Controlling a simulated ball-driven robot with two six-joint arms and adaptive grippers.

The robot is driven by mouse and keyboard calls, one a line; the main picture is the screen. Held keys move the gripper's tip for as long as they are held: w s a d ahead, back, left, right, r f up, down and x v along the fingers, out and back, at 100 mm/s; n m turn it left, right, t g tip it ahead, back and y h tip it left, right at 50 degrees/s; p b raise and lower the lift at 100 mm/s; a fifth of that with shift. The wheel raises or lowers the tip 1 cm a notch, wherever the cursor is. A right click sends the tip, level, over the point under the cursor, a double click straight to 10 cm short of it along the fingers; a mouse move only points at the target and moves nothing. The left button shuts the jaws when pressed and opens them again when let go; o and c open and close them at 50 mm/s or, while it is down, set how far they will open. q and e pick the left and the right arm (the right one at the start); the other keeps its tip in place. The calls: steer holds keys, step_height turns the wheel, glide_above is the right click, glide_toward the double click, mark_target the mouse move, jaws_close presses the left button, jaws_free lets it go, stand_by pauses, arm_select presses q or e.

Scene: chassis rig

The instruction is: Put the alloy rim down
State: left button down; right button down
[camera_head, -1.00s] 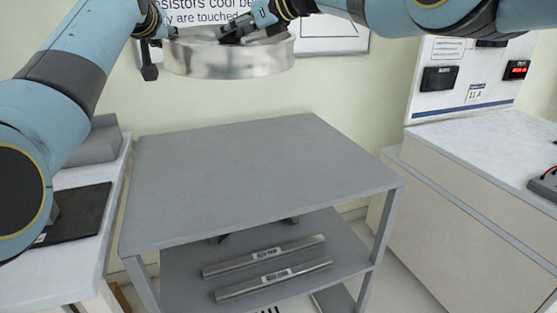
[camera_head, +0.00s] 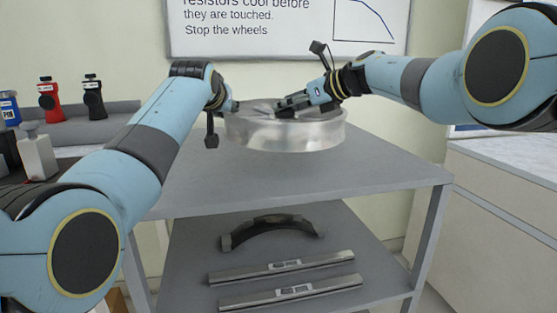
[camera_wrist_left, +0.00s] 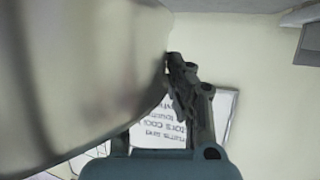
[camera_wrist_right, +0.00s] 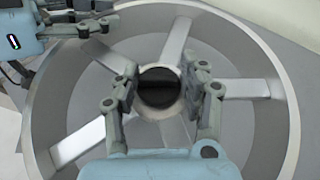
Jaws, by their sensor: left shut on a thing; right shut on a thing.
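The alloy rim (camera_head: 290,136) is a broad silvery ring with spokes, held level over the far part of the grey table top (camera_head: 390,180). I cannot tell whether its underside touches the table. My left gripper (camera_head: 234,105) is shut on the rim's left edge; in the left wrist view its fingers (camera_wrist_left: 174,62) lie against the outer wall. My right gripper (camera_head: 285,103) reaches in from the right over the top and is shut on the rim. In the right wrist view its fingers (camera_wrist_right: 165,90) stand on both sides of the dark centre hole.
The table's lower shelf holds a dark arched part (camera_head: 270,228) and two metal bars (camera_head: 282,267). A left bench carries red (camera_head: 50,100) and black (camera_head: 93,97) bottles. A white counter (camera_head: 510,165) stands at right. The table's front is clear.

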arm_select(q)
steer(key=shift+s+d+r, duration=0.1)
steer(key=shift+d+r, duration=0.15)
arm_select(e)
steer(key=shift+s+a+r, duration=0.15)
steer(key=shift+s+a, duration=0.05)
steer(key=shift+a, duration=0.1)
arm_select(q)
steer(key=shift+f, duration=0.2)
